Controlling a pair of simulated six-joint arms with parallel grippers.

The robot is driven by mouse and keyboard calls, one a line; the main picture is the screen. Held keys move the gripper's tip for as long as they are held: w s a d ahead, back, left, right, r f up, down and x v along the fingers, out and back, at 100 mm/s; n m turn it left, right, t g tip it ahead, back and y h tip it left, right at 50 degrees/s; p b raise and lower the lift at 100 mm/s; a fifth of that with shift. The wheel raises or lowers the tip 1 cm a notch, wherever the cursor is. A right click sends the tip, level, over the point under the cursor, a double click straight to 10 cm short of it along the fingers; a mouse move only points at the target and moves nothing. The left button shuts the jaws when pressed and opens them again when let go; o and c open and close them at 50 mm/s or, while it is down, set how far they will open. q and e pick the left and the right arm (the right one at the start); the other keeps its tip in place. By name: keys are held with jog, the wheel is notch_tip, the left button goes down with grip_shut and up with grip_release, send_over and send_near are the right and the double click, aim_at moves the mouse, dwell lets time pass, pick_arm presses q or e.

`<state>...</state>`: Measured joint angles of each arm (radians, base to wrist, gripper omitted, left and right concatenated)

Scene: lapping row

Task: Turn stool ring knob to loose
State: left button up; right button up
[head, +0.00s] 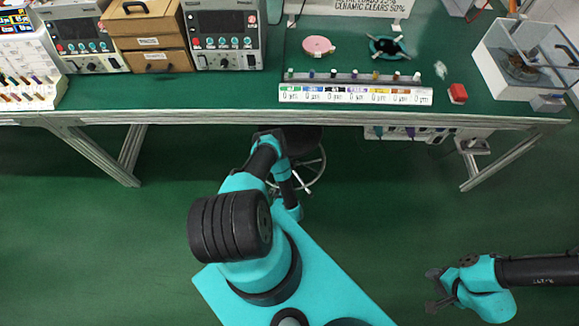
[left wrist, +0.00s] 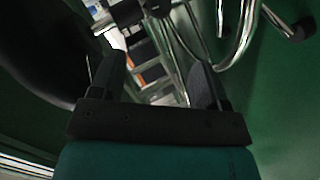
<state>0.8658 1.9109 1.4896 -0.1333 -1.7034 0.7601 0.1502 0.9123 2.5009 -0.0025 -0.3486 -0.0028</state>
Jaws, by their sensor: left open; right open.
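The stool has a black seat (head: 306,140) and a chrome ring (head: 316,178), partly under the bench and partly behind my left arm. In the left wrist view its bright chrome tubing (left wrist: 240,38) curves at the top right. A dark fitting (left wrist: 157,8) at the top edge may be the ring knob; its setting cannot be read. My left gripper (left wrist: 157,82) is open, with nothing seen held, below that fitting in the picture. In the head view the left gripper's fingers are hidden at the stool. My right gripper (head: 432,290) is open and empty over the floor, away from the stool.
The green bench (head: 215,98) stands above and behind the stool, with metal legs (head: 131,150) at both sides. The green floor (head: 90,240) is clear at left.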

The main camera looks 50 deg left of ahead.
pick_arm(q)
jog(key=w+d+n+g+y, duration=0.1)
jog(key=n, duration=0.6)
jog(key=d+n+g, duration=0.1)
jog(key=n, duration=0.7)
jog(key=w+d+n+y, duration=0.1)
jog(key=d+n, duration=0.1)
jog(key=n, duration=0.5)
jog(key=shift+w+r+n+g+y, duration=0.3)
jog(key=shift+n+g, duration=0.1)
jog(key=x, duration=1.7)
jog(key=shift+a+f, duration=0.1)
jog(key=shift+a, duration=0.05)
jog(key=c, duration=0.9)
